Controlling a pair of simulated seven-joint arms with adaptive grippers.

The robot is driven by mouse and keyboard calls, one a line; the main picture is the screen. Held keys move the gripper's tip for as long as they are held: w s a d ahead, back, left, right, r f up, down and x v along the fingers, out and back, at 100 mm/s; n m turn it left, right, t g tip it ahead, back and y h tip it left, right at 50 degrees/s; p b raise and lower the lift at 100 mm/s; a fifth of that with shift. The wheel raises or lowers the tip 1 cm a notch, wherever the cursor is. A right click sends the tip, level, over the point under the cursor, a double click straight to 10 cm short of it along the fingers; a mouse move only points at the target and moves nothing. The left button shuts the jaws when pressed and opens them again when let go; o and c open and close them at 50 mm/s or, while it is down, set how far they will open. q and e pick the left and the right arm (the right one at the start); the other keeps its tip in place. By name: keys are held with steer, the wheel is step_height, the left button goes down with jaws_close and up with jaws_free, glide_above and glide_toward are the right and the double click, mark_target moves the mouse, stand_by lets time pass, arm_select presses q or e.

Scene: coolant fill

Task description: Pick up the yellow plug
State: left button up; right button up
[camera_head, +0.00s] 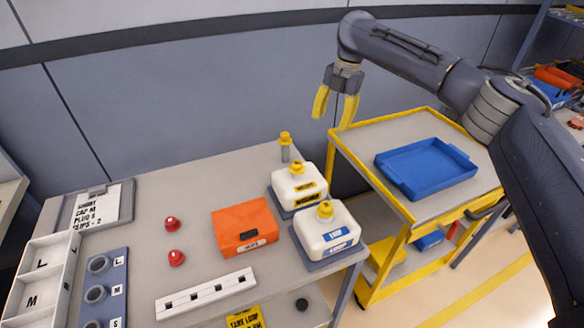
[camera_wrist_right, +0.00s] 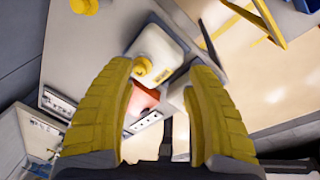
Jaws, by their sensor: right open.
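The yellow plug (camera_head: 285,138) has a yellow top over a grey shaft and stands upright at the back right of the grey table. A yellow object, likely this plug, shows cut off at the top of the right wrist view (camera_wrist_right: 84,5). My right gripper (camera_head: 333,120) is open and empty, pointing down. It hangs above and to the right of the plug, apart from it. Its yellow fingers (camera_wrist_right: 162,68) are spread in the right wrist view. My left gripper is in neither view.
Two white tanks with yellow caps (camera_head: 298,188) (camera_head: 333,236) stand in front of the plug. An orange case (camera_head: 245,222), red caps (camera_head: 172,223), a white slotted strip (camera_head: 206,293) and a blue holder (camera_head: 118,310) lie leftward. A yellow cart carries a blue tray (camera_head: 450,182) at right.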

steer(key=s+a+r+n+h, duration=0.25)
steer(key=s+a+n, duration=0.25)
steer(key=a+n, duration=0.35)
glide_above(298, 163)
steer(key=shift+y, duration=0.35)
step_height(298, 163, down, 10)
steer(key=shift+s+a+r, duration=0.1)
steer(key=shift+a+r, duration=0.05)
steer(key=shift+f, duration=3.3)
steer(key=shift+c, duration=0.4)
steer(key=c, duration=1)
